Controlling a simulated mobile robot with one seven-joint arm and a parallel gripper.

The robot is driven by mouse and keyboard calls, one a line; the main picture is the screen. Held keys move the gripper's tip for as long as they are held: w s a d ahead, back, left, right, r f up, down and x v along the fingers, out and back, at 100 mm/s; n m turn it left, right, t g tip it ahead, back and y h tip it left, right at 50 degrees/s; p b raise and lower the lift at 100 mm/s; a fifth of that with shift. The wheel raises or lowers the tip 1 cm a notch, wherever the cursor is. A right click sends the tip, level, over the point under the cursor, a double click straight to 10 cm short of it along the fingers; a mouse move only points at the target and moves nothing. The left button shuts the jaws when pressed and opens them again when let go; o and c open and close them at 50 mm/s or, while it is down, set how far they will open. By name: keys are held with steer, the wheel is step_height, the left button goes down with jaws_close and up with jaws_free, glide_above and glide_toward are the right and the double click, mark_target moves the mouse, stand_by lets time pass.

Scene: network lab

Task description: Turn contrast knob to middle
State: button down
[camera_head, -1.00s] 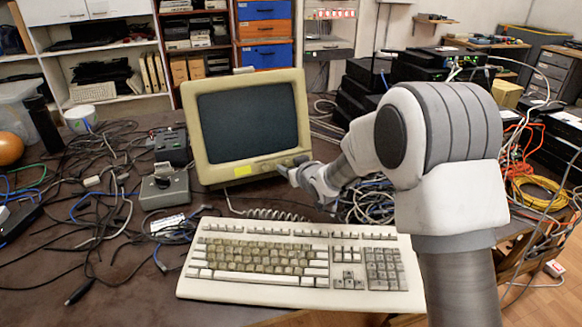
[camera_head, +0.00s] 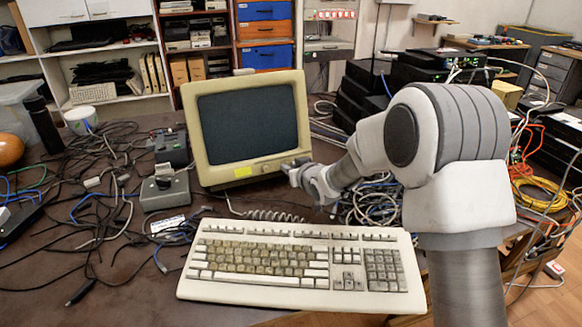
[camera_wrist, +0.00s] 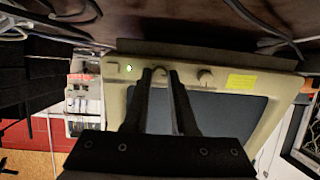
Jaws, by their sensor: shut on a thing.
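The old beige monitor (camera_head: 189,120) stands at the back of the desk, its dark screen facing me. My gripper (camera_head: 290,165) is at the right end of its lower bezel. The wrist view shows the monitor upside down. There my gripper (camera_wrist: 160,72) has its two dark fingers closed around a small knob (camera_wrist: 160,71) on the bezel. The fingers hide most of this knob, so its angle cannot be told. A second round knob (camera_wrist: 205,77) sits free beside the fingers, nearer the yellow sticker (camera_wrist: 241,82). No knob labels can be read.
A beige keyboard (camera_head: 300,265) lies in front of the monitor. A grey switch box (camera_head: 165,191) and tangled cables are to the left. More cables (camera_head: 375,203) and stacked black devices (camera_head: 362,95) are to the right. A small lit indicator (camera_wrist: 128,68) is on the bezel.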

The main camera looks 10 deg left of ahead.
steer(key=m+p, duration=0.1)
steer(key=m, duration=0.4)
steer(key=shift+w+d+y, duration=0.1)
steer(key=shift+y, duration=0.2)
steer(key=m, duration=0.5)
steer(key=shift+y+p, duration=0.3)
steer(key=m, duration=0.5)
steer(key=shift+f+b, duration=0.1)
steer(key=shift+b, duration=0.25)
steer(key=shift+m+y+b, duration=0.4)
steer(key=shift+m+b, duration=0.1)
steer(key=shift+m, duration=2)
steer(key=c, duration=0.7)
jaws_free()
steer(key=shift+c, duration=0.2)
